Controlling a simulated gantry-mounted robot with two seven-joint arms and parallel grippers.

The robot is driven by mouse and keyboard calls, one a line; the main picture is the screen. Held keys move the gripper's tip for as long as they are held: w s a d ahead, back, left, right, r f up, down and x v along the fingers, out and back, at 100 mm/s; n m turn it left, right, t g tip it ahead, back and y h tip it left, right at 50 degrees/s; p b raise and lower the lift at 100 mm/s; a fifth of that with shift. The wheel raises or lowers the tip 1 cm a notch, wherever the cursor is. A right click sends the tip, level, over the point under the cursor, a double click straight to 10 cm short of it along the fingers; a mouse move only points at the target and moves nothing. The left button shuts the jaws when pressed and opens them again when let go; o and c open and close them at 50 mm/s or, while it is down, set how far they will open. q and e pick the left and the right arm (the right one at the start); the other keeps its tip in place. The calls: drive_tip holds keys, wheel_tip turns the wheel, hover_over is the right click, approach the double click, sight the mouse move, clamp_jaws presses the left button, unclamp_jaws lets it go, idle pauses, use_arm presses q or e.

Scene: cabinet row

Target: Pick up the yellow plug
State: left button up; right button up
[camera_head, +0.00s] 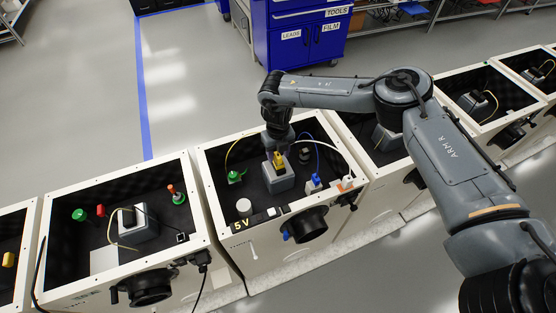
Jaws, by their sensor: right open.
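The yellow plug (279,159) stands upright on a grey block (279,181) inside the open box marked "5 V" in the middle. My right gripper (279,147) points straight down into this box, directly over the plug. It is open, with its fingertips at or just above the plug's top. The dark gripper hides part of the plug's upper end, and I cannot tell whether the fingers touch it. My left gripper is out of view.
The box's white rim (218,146) surrounds the gripper. A green plug (235,176), a blue plug (313,182) and a white knob (244,206) stand nearby, with yellow, blue and white cables. Similar boxes flank it. A blue cabinet (300,35) stands behind, beyond open floor.

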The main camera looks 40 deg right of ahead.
drive_tip(key=shift+f, duration=0.85)
clamp_jaws()
drive_tip(key=shift+r, duration=0.1)
